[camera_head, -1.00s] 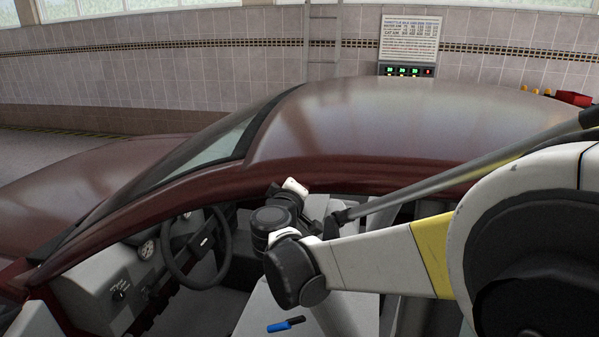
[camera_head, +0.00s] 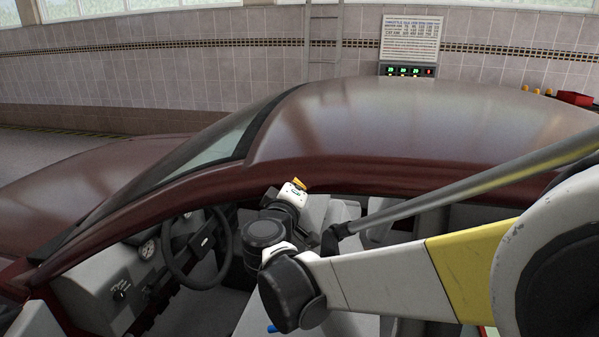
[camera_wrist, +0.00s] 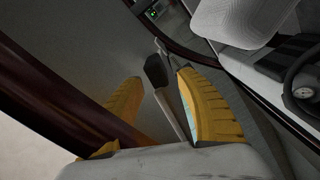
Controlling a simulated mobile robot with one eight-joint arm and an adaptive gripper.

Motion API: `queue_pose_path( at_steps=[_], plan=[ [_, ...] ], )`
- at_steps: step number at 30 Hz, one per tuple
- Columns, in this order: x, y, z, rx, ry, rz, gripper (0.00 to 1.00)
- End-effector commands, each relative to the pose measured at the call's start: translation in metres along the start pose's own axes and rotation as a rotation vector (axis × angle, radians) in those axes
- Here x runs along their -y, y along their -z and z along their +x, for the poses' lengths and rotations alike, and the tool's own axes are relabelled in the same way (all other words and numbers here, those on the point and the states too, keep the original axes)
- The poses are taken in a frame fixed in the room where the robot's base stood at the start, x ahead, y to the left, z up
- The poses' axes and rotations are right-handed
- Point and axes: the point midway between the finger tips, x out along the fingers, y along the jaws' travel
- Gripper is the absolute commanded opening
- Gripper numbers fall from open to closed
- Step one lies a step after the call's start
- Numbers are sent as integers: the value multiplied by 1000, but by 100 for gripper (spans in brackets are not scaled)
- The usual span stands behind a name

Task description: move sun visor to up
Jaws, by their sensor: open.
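My gripper (camera_wrist: 160,77) has its two yellow fingers apart in the wrist view. Between and beyond them is a narrow pale grey piece with a dark end, seen nearly edge-on; it looks like the sun visor (camera_wrist: 170,100), but I cannot be sure. I cannot tell whether either finger touches it. In the head view my gripper (camera_head: 299,183) is inside the car's side opening, just under the roof edge, with only a bit of yellow finger showing. The sun visor cannot be made out there; the roof hides that area.
The dark red car roof (camera_head: 400,120) and its side edge lie close above my arm. The steering wheel (camera_head: 197,246) is left of the arm, with the dashboard (camera_head: 95,285) farther left. Pale seats lie behind. In the wrist view a dark red frame (camera_wrist: 70,105) runs close at left.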

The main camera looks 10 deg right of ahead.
Motion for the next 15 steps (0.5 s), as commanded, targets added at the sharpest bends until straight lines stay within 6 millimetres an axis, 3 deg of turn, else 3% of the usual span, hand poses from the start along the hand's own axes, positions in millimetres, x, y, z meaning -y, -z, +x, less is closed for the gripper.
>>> queue_pose_path(
  at_steps=[6, 15],
  plan=[
    [0, 1, -50, -3, 2, 0, 42],
    [0, 0, -81, -1, 0, 0, 42]
  ],
)
